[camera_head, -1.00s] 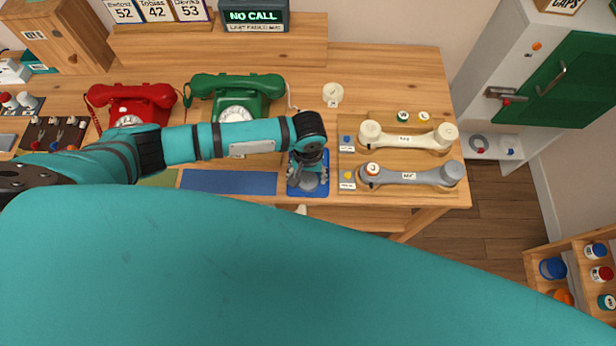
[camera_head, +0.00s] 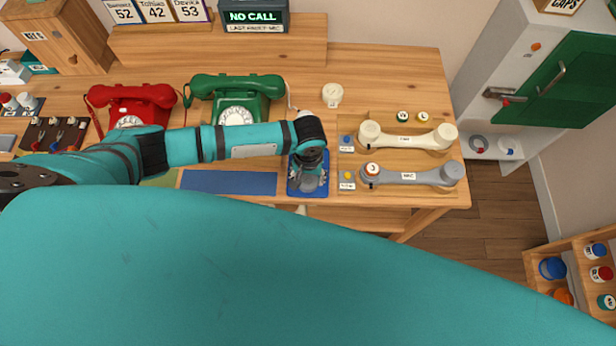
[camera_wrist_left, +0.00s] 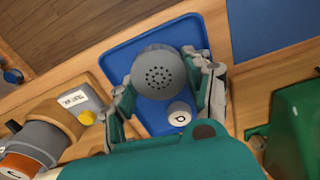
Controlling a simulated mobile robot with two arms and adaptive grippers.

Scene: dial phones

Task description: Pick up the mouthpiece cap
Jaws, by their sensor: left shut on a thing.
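The grey mouthpiece cap (camera_wrist_left: 158,72) has a round face with small holes. In the left wrist view it sits between the fingers of my left gripper (camera_wrist_left: 165,82), which is shut on it. The blue tray (camera_wrist_left: 118,57) is below the cap; I cannot tell whether they touch. A small white round piece marked with a letter (camera_wrist_left: 179,114) shows beside the cap, over the tray. In the head view my left gripper (camera_head: 309,176) is over the blue tray (camera_head: 322,191), with the grey cap (camera_head: 309,185) partly hidden by it. My right gripper is not in view.
A cream handset (camera_head: 405,141) and a grey handset (camera_head: 412,178) lie on a wooden board right of the tray. A green phone (camera_head: 236,93) and a red phone (camera_head: 130,98) stand behind my arm. A blue mat (camera_head: 228,183) lies left of the tray.

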